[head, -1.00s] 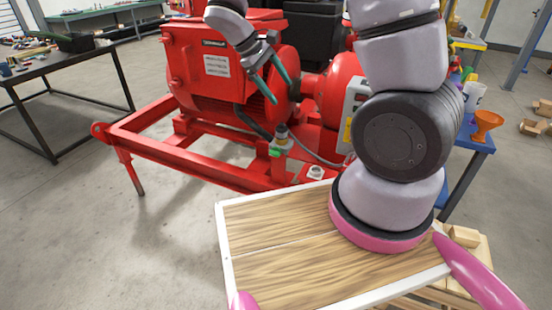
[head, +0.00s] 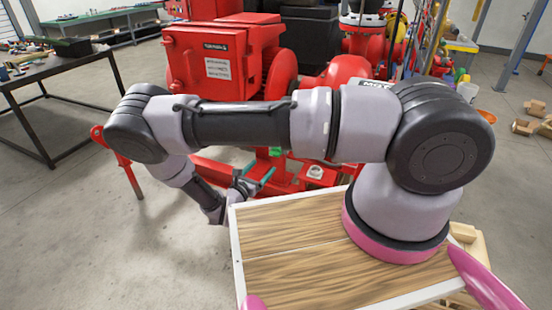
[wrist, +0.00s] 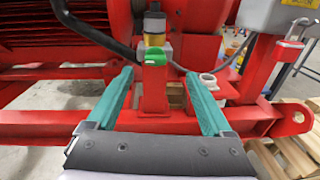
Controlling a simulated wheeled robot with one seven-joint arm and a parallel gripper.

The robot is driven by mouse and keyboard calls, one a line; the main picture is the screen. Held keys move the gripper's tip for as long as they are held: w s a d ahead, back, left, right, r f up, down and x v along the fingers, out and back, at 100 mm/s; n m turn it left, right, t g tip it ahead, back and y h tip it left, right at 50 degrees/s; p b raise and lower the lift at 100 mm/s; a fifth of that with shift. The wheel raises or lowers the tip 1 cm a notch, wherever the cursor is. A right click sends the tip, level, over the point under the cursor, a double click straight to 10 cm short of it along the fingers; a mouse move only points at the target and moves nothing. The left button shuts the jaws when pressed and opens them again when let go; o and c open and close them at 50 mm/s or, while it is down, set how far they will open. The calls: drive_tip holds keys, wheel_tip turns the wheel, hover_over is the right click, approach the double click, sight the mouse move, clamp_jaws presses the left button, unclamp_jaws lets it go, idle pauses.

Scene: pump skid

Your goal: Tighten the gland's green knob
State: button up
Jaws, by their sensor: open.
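The gland's green knob (wrist: 156,57) shows in the wrist view on the front of a red post, below a brass and dark fitting (wrist: 155,24). My gripper (wrist: 160,85) is open, its two teal fingers apart, one on each side of the post in the picture. The knob lies beyond the fingertips, between them in the view, and nothing is held. In the head view the green knob (head: 275,150) shows just below my arm, which hides the fitting above it. My gripper (head: 262,173) is low in front of the red skid there.
The red skid rail (wrist: 45,124) crosses the wrist view. A pale round flange (wrist: 214,85) is right of the post, and a dark hose (wrist: 88,28) is at upper left. A padlock-like red part (wrist: 289,49) hangs at right. Wooden pallets (wrist: 292,155) lie lower right.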

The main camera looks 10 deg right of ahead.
drive_tip(key=w+d+f+n+t, duration=0.1)
drive_tip(key=w+d, duration=0.5)
drive_tip(key=w, duration=0.2)
drive_tip(key=shift+w+f+y, duration=0.25)
drive_tip(key=shift+f+y, duration=0.1)
drive_tip(key=shift+y, duration=0.05)
drive_tip(key=shift+d, duration=0.1)
clamp_jaws()
